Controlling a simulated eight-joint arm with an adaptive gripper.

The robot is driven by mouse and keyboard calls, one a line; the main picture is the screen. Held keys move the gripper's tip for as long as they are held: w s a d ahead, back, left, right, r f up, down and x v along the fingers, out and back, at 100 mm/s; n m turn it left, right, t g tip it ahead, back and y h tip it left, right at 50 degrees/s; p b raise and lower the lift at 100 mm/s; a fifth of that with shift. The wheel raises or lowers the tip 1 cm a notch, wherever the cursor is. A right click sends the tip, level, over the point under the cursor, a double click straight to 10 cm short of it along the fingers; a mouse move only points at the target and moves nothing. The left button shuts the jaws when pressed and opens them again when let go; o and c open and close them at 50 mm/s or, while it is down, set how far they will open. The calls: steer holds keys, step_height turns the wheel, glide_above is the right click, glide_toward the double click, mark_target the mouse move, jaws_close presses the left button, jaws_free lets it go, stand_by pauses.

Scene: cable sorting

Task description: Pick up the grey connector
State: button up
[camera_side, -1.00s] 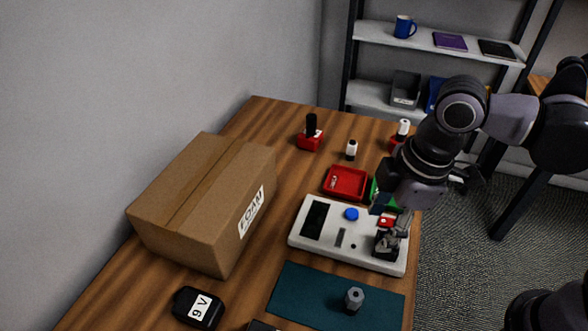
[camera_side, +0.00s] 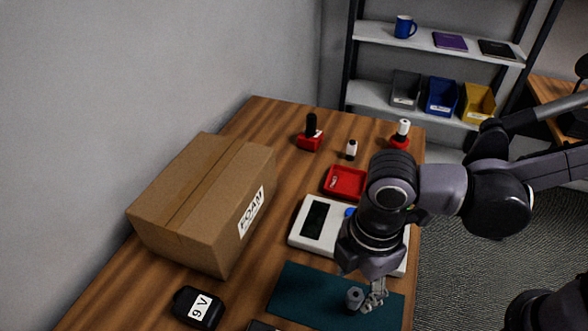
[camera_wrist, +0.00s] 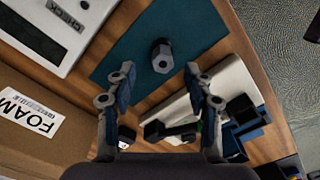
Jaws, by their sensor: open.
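The grey connector (camera_side: 355,298) stands on a dark teal mat (camera_side: 298,291) near the front of the table. It looks like a short, dark grey hexagonal piece. In the wrist view the connector (camera_wrist: 163,58) lies beyond and between the two fingertips, with mat showing on both sides of it. My gripper (camera_wrist: 160,73) is open and empty. In the side view my gripper (camera_side: 374,294) hangs just right of the connector, above the mat. The side view does not clearly show the gap between fingers and connector.
A white tester (camera_side: 307,232) stands behind the mat, partly hidden by my arm. A cardboard box (camera_side: 205,205) marked FOAM is at left. A black 9 V block (camera_side: 197,308) lies front left. A red tray (camera_side: 345,182) is farther back. The wrist view shows a white piece (camera_wrist: 237,80) beside the mat.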

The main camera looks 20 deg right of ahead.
mark_target(355, 294)
steer(key=shift+s+f, duration=0.15)
steer(key=shift+f, duration=2.4)
jaws_close()
